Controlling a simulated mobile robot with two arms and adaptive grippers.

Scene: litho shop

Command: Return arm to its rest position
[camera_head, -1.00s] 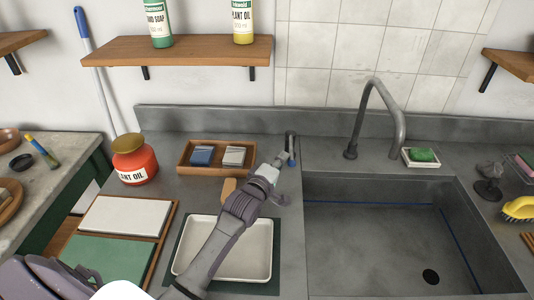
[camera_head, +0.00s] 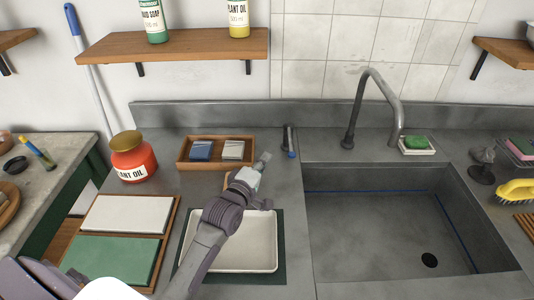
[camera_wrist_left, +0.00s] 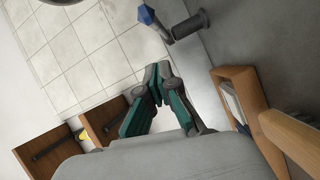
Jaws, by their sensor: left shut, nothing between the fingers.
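My left arm reaches in from the bottom left in the head view, over the white tray (camera_head: 258,240). My left gripper (camera_head: 264,160) is shut and empty, held above the counter to the right of the wooden box with blue and grey blocks. In the left wrist view its fingers (camera_wrist_left: 158,92) meet with nothing between them. The dark upright holder with a blue-tipped item (camera_head: 290,143) stands just right of the gripper and apart from it. My right gripper does not show.
A red plant oil jar (camera_head: 133,160) stands at the left of the wooden box (camera_head: 183,160). The sink (camera_head: 380,230) and its curved faucet (camera_head: 362,85) are at the right. A wooden shelf (camera_head: 180,46) with bottles hangs above.

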